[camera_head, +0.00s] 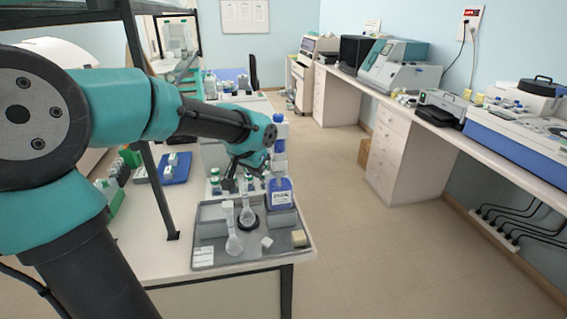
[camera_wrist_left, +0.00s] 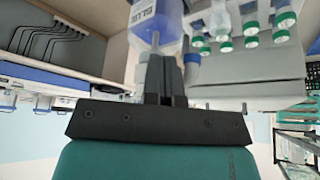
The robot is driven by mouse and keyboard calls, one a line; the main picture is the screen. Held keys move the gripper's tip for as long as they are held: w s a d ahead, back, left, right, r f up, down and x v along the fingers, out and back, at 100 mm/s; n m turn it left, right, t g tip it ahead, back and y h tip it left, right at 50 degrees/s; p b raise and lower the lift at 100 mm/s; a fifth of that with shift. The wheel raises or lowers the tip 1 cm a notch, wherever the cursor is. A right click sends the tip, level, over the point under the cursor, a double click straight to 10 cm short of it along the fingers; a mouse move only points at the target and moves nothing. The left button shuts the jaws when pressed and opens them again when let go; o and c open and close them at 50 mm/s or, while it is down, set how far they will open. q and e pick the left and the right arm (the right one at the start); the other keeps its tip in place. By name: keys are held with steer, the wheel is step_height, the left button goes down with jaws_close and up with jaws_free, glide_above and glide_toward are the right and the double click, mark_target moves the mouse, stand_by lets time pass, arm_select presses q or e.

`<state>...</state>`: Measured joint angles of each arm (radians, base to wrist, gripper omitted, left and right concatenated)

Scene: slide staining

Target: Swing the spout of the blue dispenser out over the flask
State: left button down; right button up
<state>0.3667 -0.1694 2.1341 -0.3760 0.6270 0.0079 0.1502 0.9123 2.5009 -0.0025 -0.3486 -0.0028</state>
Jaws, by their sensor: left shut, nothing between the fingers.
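The blue dispenser (camera_head: 281,194) is a bottle of blue liquid with a white label, standing at the back right of the grey tray (camera_head: 212,236). A taller white-and-blue part shows above it. The spout cannot be made out clearly. A clear flask (camera_head: 248,218) stands in a dark ring left of the dispenser. A second clear long-necked flask (camera_head: 234,243) is nearer the front. My left gripper (camera_head: 231,184) is shut and empty, behind and left of the dispenser. In the left wrist view its fingers (camera_wrist_left: 165,62) are together, with the blue bottle (camera_wrist_left: 151,16) just beyond them.
Several green-capped bottles (camera_wrist_left: 252,32) stand close beside the gripper. A white block (camera_head: 266,242) and a tan block (camera_head: 299,238) lie at the tray's front right. A black shelf post (camera_head: 158,190) rises left of the tray. Open floor lies to the right.

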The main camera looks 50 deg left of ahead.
arm_select(q)
steer(key=shift+s+a, duration=0.15)
steer(key=shift+a, duration=0.8)
steer(key=shift+a, duration=0.95)
steer(key=shift+d, duration=0.55)
steer(key=shift+r, duration=0.1)
